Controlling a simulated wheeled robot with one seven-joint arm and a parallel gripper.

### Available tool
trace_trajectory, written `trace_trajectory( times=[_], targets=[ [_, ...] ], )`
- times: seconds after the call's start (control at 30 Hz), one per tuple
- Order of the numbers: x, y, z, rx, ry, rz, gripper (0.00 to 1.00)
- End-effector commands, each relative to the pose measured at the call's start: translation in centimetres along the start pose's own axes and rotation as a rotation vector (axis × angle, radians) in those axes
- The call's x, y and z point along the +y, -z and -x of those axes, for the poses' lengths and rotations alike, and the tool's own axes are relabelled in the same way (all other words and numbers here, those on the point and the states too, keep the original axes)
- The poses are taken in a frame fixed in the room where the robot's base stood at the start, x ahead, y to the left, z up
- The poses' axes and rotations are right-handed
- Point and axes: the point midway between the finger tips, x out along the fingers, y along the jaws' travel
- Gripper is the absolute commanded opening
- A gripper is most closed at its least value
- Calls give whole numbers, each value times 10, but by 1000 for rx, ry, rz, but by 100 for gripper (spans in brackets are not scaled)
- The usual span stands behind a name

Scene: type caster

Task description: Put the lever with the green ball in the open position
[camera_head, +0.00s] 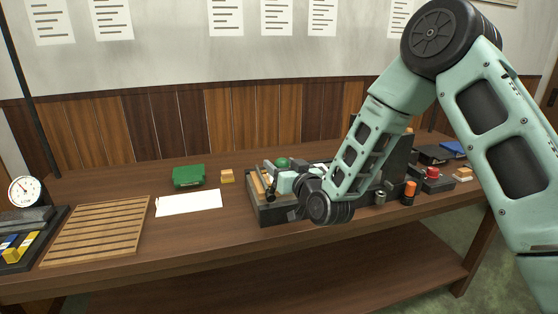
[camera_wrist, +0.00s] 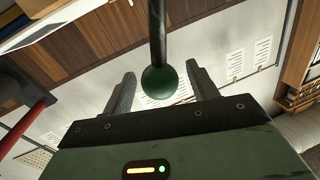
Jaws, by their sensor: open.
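The green ball (camera_wrist: 168,84) sits at the end of a dark lever rod (camera_wrist: 157,30) in the wrist view. It lies between the two spread fingers of my gripper (camera_wrist: 160,85), with a visible gap on each side. The green ball also shows in the head view (camera_head: 282,162), above the dark machine body (camera_head: 275,212) on the table. My gripper (camera_head: 285,180) is at the left part of that machine, just below the ball in the picture. My arm hides much of the machine and the lever's lower part.
The wooden table (camera_head: 130,265) carries a slatted board (camera_head: 98,228), white paper (camera_head: 188,202), a green box (camera_head: 188,176) and a small orange block (camera_head: 227,176). Right of my arm stand an orange-and-black cylinder (camera_head: 409,193) and a red-topped part (camera_head: 433,173). The table between paper and machine is clear.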

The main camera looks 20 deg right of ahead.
Motion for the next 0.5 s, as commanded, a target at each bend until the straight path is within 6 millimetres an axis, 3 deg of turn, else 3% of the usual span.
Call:
trace_trajectory(
  times=[0.2,0.5],
  targets=[
    [0,0,-18,0,0,-1,59],
    [0,-1,-20,-1,0,0,59]
  ],
)
